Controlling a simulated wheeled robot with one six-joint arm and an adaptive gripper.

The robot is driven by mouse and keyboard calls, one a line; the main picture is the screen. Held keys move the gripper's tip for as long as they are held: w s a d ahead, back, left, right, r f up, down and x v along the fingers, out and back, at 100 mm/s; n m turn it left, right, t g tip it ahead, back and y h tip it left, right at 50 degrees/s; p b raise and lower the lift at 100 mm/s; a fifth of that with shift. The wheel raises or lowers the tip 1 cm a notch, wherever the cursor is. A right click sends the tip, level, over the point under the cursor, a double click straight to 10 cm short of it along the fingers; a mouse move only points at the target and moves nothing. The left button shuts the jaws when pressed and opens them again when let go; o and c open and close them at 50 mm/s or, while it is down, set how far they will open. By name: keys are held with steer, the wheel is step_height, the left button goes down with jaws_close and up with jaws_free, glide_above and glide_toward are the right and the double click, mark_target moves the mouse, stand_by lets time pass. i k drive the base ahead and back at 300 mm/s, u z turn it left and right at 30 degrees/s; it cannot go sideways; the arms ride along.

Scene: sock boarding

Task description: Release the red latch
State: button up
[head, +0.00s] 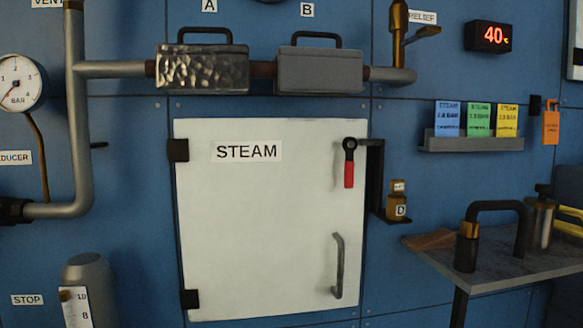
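The red latch (349,173) is a short lever with a red grip and a black round pivot at its top. It hangs straight down at the upper right of a white door (262,260) labelled STEAM. A black bracket stands on the door's right edge beside the latch. A grey curved handle (338,266) is on the door's lower right. The door looks closed, with black hinges on its left edge. My gripper is not in view.
Pipes with two metal boxes (320,70) run above the door. At right are a card shelf (473,143), a small bottle marked D (397,205), and a grey side table (495,271) with a black-handled tool. A grey cylinder (88,275) stands lower left. Space before the door looks clear.

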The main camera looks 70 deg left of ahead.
mark_target(349, 144)
steer(key=u, duration=1.7)
steer(key=k, duration=0.6)
steer(key=z, duration=0.95)
steer(key=i, duration=0.7)
steer(key=u, duration=0.7)
steer(key=i, duration=0.5)
steer(key=u, duration=0.55)
